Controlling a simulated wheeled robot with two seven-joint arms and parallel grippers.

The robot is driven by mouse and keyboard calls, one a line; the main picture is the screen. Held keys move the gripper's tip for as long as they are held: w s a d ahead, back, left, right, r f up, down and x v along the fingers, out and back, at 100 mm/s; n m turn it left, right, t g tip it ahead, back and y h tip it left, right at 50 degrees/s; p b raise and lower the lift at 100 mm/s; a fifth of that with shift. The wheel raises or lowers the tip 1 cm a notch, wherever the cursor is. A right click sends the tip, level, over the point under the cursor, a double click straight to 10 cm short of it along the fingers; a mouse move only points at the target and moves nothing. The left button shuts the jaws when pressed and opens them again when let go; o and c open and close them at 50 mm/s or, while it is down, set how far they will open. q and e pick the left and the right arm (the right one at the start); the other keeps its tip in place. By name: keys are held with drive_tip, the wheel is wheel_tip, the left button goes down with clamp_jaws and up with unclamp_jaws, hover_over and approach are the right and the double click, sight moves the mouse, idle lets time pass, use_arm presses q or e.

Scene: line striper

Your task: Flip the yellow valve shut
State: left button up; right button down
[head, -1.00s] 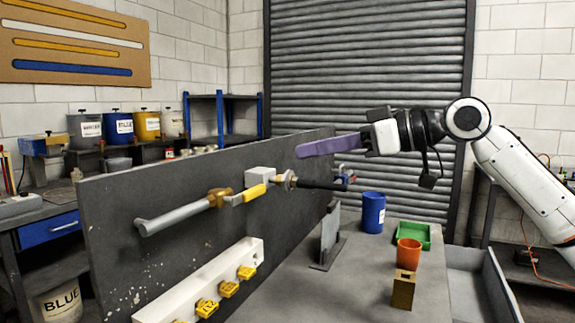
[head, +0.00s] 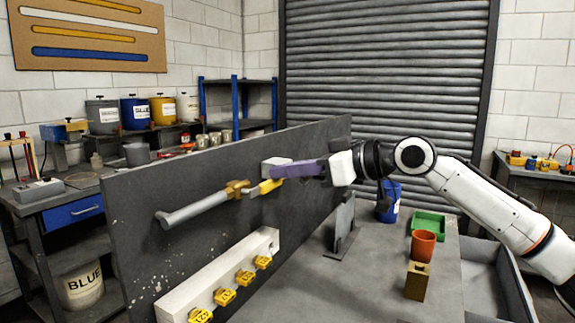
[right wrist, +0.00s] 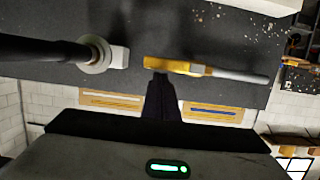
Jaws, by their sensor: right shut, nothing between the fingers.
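The yellow valve lever (head: 266,187) sits on a brass valve body (head: 237,189) on the dark upright panel. The lever lies roughly in line with the grey pipe (head: 195,208). My right gripper (head: 276,172) has purple fingers, shut and empty, with the tips at the lever's right end in the head view. In the right wrist view the lever (right wrist: 178,66) runs crosswise just beyond the dark fingertips (right wrist: 158,75). I cannot tell whether they touch it. My left gripper is not in view.
A black hose with a round fitting (right wrist: 95,54) is left of the fingers in the wrist view. An orange cup (head: 423,244), green tray (head: 430,222) and blue can (head: 388,200) stand right.

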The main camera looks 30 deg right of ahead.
sight(277, 187)
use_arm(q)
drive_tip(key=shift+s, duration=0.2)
